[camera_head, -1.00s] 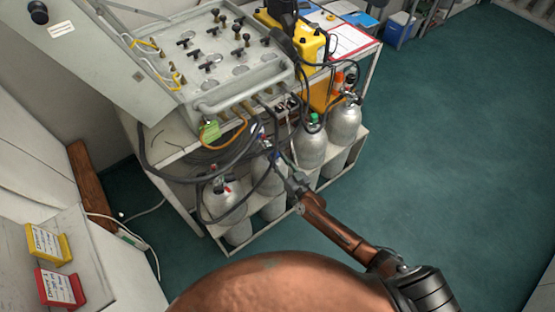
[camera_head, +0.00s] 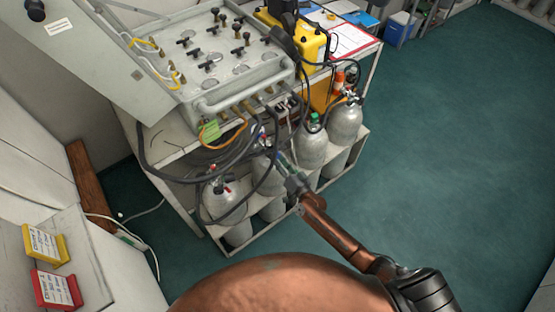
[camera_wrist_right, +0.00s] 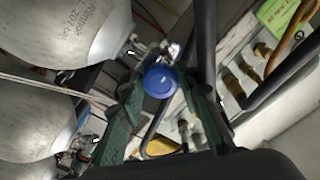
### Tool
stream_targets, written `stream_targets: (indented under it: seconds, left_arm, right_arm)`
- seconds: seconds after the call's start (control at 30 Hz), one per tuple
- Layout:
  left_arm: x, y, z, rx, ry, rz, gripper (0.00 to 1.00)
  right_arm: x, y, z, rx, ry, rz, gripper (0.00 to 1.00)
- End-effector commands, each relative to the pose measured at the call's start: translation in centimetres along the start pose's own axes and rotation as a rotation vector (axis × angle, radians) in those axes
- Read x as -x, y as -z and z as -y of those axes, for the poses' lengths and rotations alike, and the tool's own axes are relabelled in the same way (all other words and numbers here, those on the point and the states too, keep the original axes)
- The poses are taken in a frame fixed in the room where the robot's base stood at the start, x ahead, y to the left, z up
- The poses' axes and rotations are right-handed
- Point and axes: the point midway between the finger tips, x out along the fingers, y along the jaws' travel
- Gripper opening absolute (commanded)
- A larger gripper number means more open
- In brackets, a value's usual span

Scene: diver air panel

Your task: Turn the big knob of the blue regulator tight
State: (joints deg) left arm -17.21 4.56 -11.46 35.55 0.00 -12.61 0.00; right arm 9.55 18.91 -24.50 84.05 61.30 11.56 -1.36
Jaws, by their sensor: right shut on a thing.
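The blue regulator's big round knob (camera_wrist_right: 160,81) shows in the right wrist view, between the two green fingers of my right gripper (camera_wrist_right: 165,88). The gripper is shut on it. The metal regulator body behind the knob is partly hidden, next to the neck of a silver cylinder (camera_wrist_right: 75,30). In the head view my right gripper (camera_head: 280,160) reaches from the lower right to the cylinder valves under the panel. There the knob is too small and covered to make out. My left gripper is not in view.
Several silver cylinders (camera_head: 313,150) stand in the rack below the grey air panel (camera_head: 215,55). Black hoses (camera_head: 165,178) loop close around the valves. A green tag (camera_head: 210,131) hangs by the panel edge. The teal floor (camera_head: 450,150) to the right is clear.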

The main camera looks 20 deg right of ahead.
Motion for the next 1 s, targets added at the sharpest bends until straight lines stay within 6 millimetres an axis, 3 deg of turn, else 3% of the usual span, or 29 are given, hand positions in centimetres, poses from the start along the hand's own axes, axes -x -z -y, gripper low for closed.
stream_targets:
  seconds: [0.37, 0.4, 0.6, 1.0]
  left_arm:
    - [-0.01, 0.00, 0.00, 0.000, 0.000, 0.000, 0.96]
    - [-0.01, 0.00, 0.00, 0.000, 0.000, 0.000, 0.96]
    - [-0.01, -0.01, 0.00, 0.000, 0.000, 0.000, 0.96]
    - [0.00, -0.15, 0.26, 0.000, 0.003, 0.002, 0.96]
  right_arm:
    - [0.01, -0.09, 0.03, -0.005, 0.000, 0.002, 0.07]
    - [0.01, -0.09, 0.03, -0.005, 0.000, 0.002, 0.32]
    - [0.02, -0.06, 0.01, -0.005, 0.000, 0.001, 0.46]
    - [0.73, -0.10, -0.11, -0.004, -0.002, 0.001, 0.48]
